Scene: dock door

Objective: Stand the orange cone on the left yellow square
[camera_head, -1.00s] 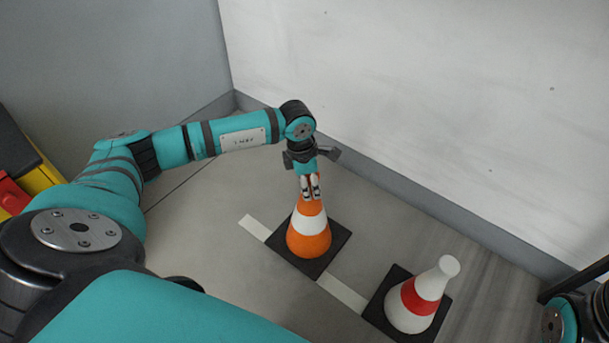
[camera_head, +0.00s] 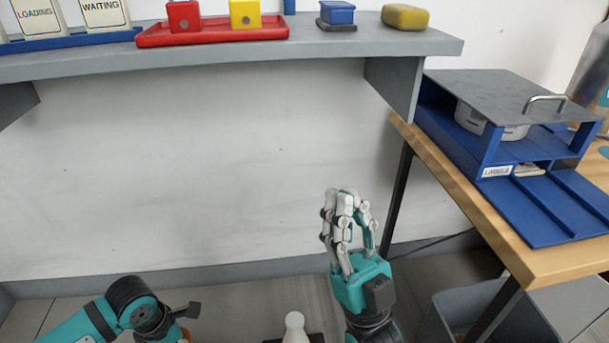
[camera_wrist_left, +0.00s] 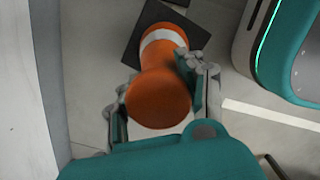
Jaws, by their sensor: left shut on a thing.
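The orange cone (camera_wrist_left: 158,98) shows in the left wrist view, seen from its top end, with a white band and a dark square base beyond. My left gripper (camera_wrist_left: 160,112) has its fingers on both sides of the cone's upper part and is shut on it. In the head view my left arm is at the bottom left, with only a sliver of orange (camera_head: 185,334) below it. My right gripper (camera_head: 350,212) points up in front of the wall; its fingers sit near each other and look empty, their opening unclear. No yellow square is in view.
A white cone top (camera_head: 294,322) shows at the bottom edge, left of my right gripper. A grey shelf (camera_head: 250,62) with coloured blocks spans the wall above. A wooden table (camera_head: 545,265) with a blue rack (camera_head: 530,205) stands at right, a grey bin (camera_head: 445,320) below it.

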